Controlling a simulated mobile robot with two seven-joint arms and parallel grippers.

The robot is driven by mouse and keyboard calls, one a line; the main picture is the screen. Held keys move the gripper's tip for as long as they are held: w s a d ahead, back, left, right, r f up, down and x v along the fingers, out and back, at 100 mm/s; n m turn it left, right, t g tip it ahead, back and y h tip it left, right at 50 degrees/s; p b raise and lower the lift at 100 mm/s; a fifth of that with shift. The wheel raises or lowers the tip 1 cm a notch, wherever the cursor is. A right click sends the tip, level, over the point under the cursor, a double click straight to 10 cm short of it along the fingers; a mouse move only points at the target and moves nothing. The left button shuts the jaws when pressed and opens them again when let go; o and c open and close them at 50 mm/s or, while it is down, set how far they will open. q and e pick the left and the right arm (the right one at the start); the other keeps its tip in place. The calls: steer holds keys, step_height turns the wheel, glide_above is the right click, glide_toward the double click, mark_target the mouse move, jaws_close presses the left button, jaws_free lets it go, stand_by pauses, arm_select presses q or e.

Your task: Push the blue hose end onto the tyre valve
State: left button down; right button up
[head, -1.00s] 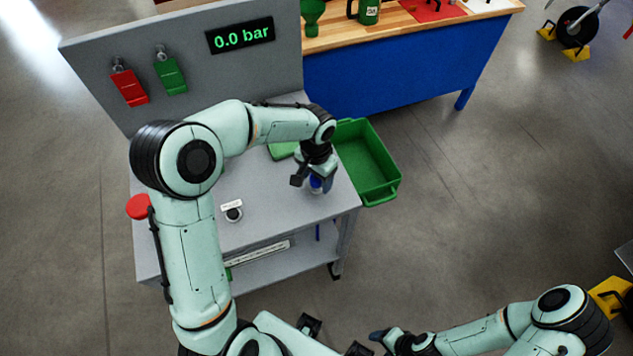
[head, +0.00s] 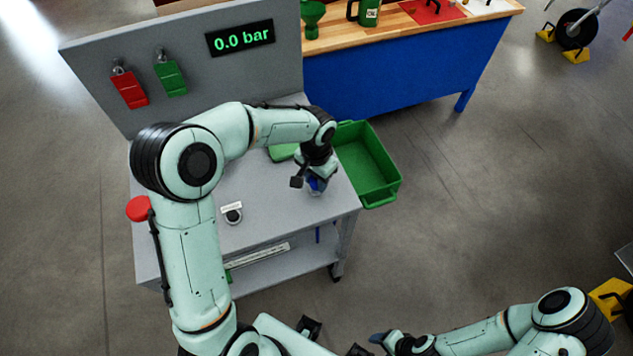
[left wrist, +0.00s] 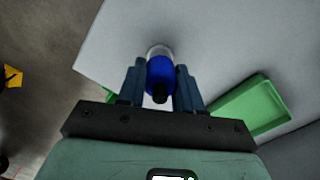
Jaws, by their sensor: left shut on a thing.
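A blue piece with a black near end (left wrist: 160,78) sits between the two fingers of my left gripper in the left wrist view; I take it to be the blue hose end. A pale grey ring shows at its far end. My left gripper (head: 315,182) is shut on it, over the right part of the grey bench. The blue also shows beneath the gripper in the head view. I cannot make out the tyre valve, or whether the hose end touches anything. My right gripper (head: 379,338) is at the bottom of the head view, its jaws unclear.
The grey bench (head: 268,196) carries a small round fitting with a white label (head: 233,214). A green bin (head: 368,165) hangs at its right edge. A display (head: 240,36) reads 0.0 bar, beside red (head: 130,90) and green (head: 171,78) tags. A red knob (head: 138,208) is at left.

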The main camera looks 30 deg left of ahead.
arm_select(q)
steer(key=shift+r+p, duration=0.3)
steer(key=shift+r, duration=0.4)
arm_select(e)
steer(key=shift+w+r, duration=0.3)
steer(key=shift+r, duration=0.15)
arm_select(q)
steer(key=shift+r+p, duration=0.75)
steer(key=shift+r, duration=0.7)
arm_select(e)
steer(key=shift+w+r, duration=0.7)
steer(key=shift+r, duration=0.2)
arm_select(q)
steer(key=shift+f, duration=0.1)
arm_select(e)
steer(key=shift+s, duration=0.1)
